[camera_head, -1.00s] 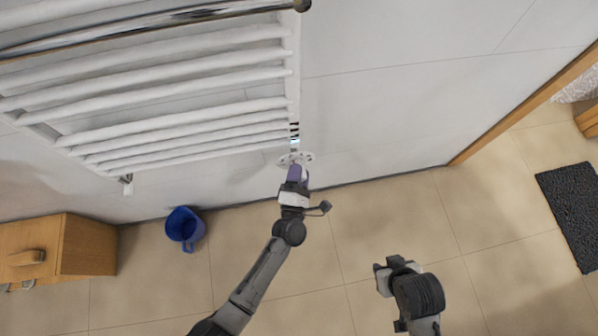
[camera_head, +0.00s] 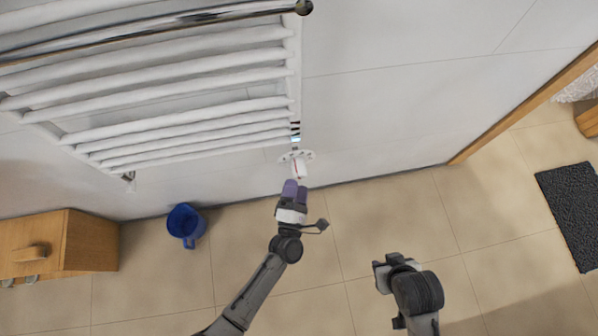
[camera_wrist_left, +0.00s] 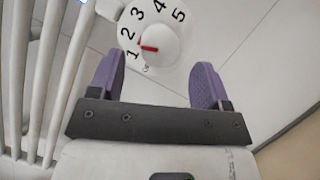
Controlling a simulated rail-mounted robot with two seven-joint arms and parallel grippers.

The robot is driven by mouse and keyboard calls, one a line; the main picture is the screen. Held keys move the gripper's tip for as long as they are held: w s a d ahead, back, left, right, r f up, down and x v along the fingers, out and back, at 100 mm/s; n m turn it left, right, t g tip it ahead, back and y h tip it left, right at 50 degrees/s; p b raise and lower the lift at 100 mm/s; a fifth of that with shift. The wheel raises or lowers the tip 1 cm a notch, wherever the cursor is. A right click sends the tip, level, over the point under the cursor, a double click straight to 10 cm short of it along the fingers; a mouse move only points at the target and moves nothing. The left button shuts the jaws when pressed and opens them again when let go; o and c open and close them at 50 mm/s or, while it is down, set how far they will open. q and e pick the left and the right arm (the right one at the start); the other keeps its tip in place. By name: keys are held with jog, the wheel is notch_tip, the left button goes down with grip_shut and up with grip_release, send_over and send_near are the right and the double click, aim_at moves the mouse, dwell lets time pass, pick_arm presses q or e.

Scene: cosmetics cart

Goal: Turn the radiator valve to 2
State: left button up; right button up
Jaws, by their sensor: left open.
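The radiator valve (camera_head: 300,169) is a white knob with a red mark, at the lower right end of the white towel radiator (camera_head: 180,75). In the left wrist view the valve knob (camera_wrist_left: 160,42) sits on a white dial numbered up to 5. Its red mark points to the left, between 1 and 2. My left gripper (camera_head: 296,185) has purple fingers and is open just short of the knob. In the left wrist view the left gripper (camera_wrist_left: 155,75) has its fingers spread to either side below the knob, apart from it. My right gripper (camera_head: 382,275) is away at lower right; its fingers are unclear.
A blue mug-like bucket (camera_head: 186,222) stands on the floor left of my left arm. A wooden cabinet (camera_head: 90,243) is at far left. A dark mat (camera_head: 572,205) and a wooden door frame (camera_head: 530,103) are at right. The floor between is clear.

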pick_arm(q)
jog(key=v, duration=0.8)
jog(key=shift+s+p, duration=0.3)
jog(key=shift+p, duration=0.15)
